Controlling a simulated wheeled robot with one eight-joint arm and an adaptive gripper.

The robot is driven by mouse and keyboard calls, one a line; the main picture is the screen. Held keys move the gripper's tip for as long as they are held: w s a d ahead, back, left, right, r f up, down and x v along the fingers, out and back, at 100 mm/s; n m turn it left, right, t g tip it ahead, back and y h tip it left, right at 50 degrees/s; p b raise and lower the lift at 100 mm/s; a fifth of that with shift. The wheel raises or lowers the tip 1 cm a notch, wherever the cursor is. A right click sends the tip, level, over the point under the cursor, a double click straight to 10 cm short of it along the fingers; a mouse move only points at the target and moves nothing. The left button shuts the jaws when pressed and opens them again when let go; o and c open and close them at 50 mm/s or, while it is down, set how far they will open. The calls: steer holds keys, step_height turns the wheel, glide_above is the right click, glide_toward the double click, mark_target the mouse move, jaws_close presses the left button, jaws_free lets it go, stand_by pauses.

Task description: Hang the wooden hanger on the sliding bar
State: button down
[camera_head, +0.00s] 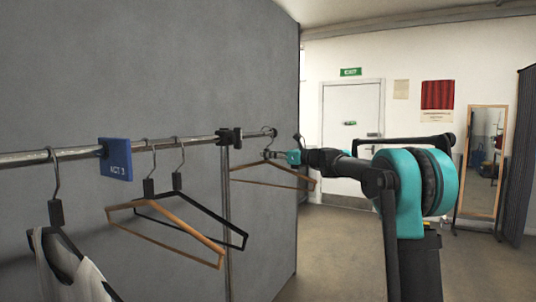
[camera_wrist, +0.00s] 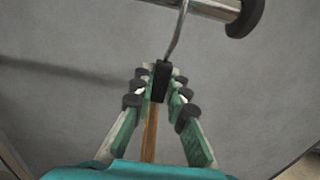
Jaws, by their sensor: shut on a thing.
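My gripper (camera_head: 272,154) is shut on the black neck of a wooden hanger (camera_head: 272,185), just below the end of the metal bar (camera_head: 252,135). In the wrist view my gripper (camera_wrist: 158,82) pinches the black neck (camera_wrist: 160,80), with the wooden part (camera_wrist: 150,133) below it. The metal hook rises toward the bar (camera_wrist: 212,7), near its dark end cap (camera_wrist: 247,17). The hook's top leaves the wrist view, and I cannot tell whether it rests on the bar.
A blue "ACT 3" tag (camera_head: 116,159), another wooden hanger (camera_head: 185,236), a black hanger (camera_head: 213,222) and a hanger with a white garment (camera_head: 75,268) hang left of the black clamp (camera_head: 230,137). A grey wall (camera_head: 190,70) stands close behind. A mirror (camera_head: 483,160) stands at right.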

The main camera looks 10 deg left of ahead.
steer(key=shift+f, duration=0.3)
steer(key=shift+f, duration=0.3)
steer(key=shift+f, duration=0.15)
steer(key=c, duration=1.4)
jaws_free()
steer(key=shift+c, duration=0.2)
